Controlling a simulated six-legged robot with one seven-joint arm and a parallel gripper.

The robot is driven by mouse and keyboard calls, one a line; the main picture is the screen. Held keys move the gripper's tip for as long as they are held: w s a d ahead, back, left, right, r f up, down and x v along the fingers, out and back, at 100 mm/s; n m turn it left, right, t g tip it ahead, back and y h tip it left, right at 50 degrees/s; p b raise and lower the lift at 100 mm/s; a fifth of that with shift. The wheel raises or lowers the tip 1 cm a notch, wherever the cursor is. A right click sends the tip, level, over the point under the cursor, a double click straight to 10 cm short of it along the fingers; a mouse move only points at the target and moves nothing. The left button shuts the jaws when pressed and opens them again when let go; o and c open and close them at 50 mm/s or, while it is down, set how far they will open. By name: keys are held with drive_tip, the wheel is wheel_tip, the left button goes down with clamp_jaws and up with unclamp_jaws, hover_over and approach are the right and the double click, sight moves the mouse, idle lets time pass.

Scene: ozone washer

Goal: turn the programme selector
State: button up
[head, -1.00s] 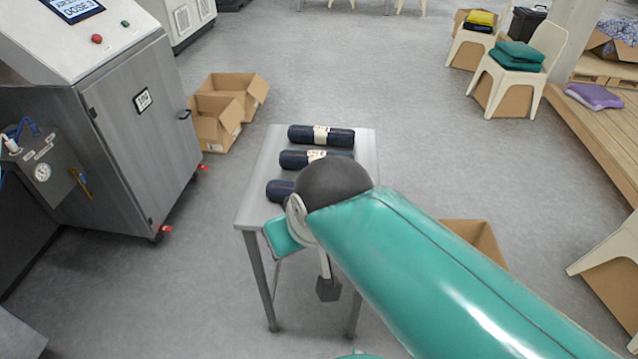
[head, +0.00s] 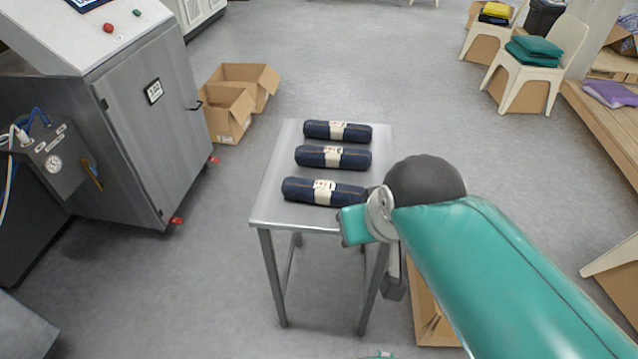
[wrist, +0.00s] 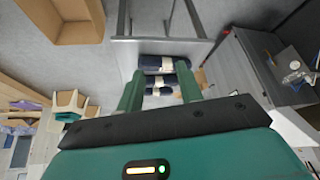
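The ozone washer, a grey steel cabinet (head: 140,115), stands at the left in the head view. Its sloped top carries a red button (head: 108,28), a green button (head: 137,13) and a display (head: 88,3) cut by the top edge. I cannot make out a programme selector in either view. My gripper's two green fingers stand apart with nothing between them in the wrist view (wrist: 159,72). They point toward the small table, well away from the washer. In the head view my arm hides most of the gripper.
A small steel table (head: 272,205) holds three dark rolls (head: 333,157) with pale bands. Open cardboard boxes (head: 230,110) stand between washer and table. A side panel with a gauge (head: 53,164) and hoses is at far left. Chairs (head: 540,80) stand at right. Floor before the washer is clear.

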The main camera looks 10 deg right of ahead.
drive_tip(key=shift+d, duration=0.2)
drive_tip(key=o, duration=0.4)
drive_tip(key=c, duration=0.4)
drive_tip(key=shift+a, duration=0.15)
drive_tip(key=shift+a, duration=0.1)
